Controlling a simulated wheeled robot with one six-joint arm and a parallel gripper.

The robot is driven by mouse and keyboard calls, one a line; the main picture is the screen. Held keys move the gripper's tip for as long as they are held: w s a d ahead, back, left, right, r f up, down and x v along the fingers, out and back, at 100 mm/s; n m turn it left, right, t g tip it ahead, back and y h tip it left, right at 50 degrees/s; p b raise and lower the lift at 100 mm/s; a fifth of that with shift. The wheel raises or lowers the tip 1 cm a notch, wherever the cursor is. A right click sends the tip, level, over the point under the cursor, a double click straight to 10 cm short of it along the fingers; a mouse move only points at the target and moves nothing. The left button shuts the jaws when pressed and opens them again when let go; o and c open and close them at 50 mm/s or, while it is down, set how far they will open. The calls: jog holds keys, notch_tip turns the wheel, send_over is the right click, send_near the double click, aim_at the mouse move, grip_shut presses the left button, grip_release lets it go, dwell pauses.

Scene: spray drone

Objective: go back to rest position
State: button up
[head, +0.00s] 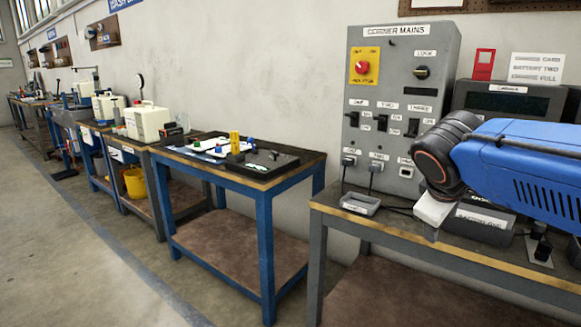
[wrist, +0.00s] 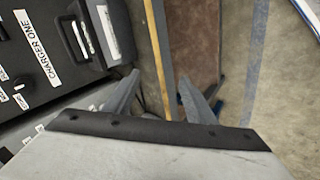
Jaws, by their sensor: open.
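My gripper (wrist: 159,76) is open in the wrist view, with its two grey fingers apart and nothing between them. It points down past the front edge of the grey bench (wrist: 158,60). In the head view, my blue arm reaches in from the right. The pale gripper body (head: 435,210) hangs above the grey bench (head: 460,266), in front of the mains panel. Its fingers are mostly hidden there. A black charger (wrist: 62,40) labelled CHARGER ONE lies left of the fingers in the wrist view.
A grey CORNER MAINS panel (head: 392,100) with a red knob stands behind the bench. A small grey tray (head: 360,204) and cables lie on the bench. A blue-legged table (head: 263,215) stands left, with more benches beyond. The floor (head: 70,260) at left is clear.

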jog(key=s+a+f+m+y, duration=0.1)
jog(key=s+f+m+y, duration=0.1)
jog(key=s+f, duration=0.6)
jog(key=s+a+f+m+g+y, duration=0.1)
jog(key=s+a+f+m+y, duration=0.1)
jog(key=s+f+m, duration=0.3)
notch_tip(320, 180, down, 3)
jog(key=s, duration=0.2)
jog(key=shift+s+a+r+y, duration=0.2)
jog(key=shift+s+y, duration=0.1)
jog(key=shift+s, duration=0.1)
